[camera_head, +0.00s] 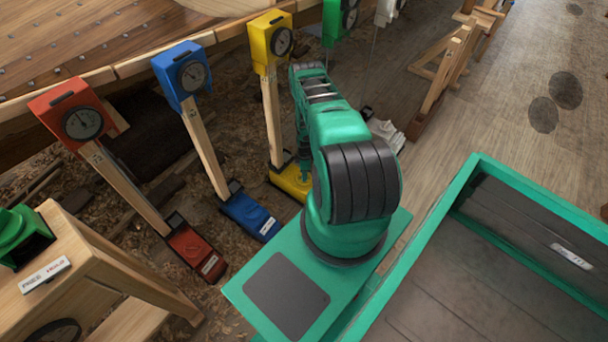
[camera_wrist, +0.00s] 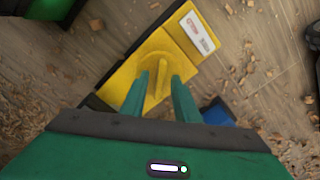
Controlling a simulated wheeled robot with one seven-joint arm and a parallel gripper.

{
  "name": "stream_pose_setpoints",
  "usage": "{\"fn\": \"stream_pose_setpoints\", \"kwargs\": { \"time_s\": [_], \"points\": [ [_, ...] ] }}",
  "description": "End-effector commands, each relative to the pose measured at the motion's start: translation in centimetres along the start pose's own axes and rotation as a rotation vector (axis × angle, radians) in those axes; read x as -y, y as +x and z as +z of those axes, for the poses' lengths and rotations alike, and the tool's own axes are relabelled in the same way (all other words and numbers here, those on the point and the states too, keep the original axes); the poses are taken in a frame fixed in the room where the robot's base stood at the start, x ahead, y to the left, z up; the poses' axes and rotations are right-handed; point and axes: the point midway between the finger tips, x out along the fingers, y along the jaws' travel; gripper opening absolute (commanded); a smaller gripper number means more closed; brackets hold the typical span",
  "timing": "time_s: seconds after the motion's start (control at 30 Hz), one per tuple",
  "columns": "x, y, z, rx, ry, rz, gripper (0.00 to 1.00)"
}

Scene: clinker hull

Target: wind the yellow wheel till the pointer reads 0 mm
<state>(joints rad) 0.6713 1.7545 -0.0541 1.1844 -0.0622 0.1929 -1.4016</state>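The yellow gauge (camera_head: 270,40) sits on top of a wooden prop with a round dark dial (camera_head: 281,42). Its pointer is too small to read. The prop's yellow foot (camera_head: 290,183) rests on the ground, partly hidden by my arm. In the wrist view the yellow foot (camera_wrist: 185,45) carries a yellow wheel with a raised ridge (camera_wrist: 162,75). My gripper (camera_wrist: 160,78) is over the wheel, its two green fingers apart on either side of the ridge. Gaps show between fingers and ridge; whether the fingertips touch the wheel is unclear.
Blue (camera_head: 180,72) and red (camera_head: 68,100) gauge props stand to the left, a green one (camera_head: 333,20) beyond. A wooden stand (camera_head: 70,260) is at lower left. The hull planking (camera_head: 90,40) is behind. Open floor (camera_head: 510,110) lies to the right.

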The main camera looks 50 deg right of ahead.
Motion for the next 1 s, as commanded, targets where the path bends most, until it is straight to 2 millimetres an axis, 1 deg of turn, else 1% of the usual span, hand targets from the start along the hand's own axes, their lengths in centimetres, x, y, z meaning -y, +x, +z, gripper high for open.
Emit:
{"fn": "stream_pose_setpoints", "kwargs": {
  "time_s": [0.13, 0.17, 0.2, 0.27, 0.3, 0.67, 0.87, 1.0],
  "points": [
    [-0.02, -0.02, 0.0, 0.0, 0.0, 0.0, 0.28],
    [-0.03, -0.03, -0.01, 0.0, 0.0, 0.0, 0.26],
    [-0.03, -0.03, -0.01, 0.0, 0.0, 0.0, 0.16],
    [-0.03, -0.03, -0.01, 0.0, 0.0, 0.0, 0.02],
    [-0.04, -0.04, -0.01, 0.0, 0.0, 0.001, 0.0],
    [-0.09, -0.06, -0.02, 0.0, 0.033, 0.001, 0.0],
    [-0.11, -0.08, -0.04, 0.0, 0.133, 0.002, 0.0],
    [-0.12, -0.08, -0.04, 0.0, 0.244, 0.002, 0.0]
  ]
}}
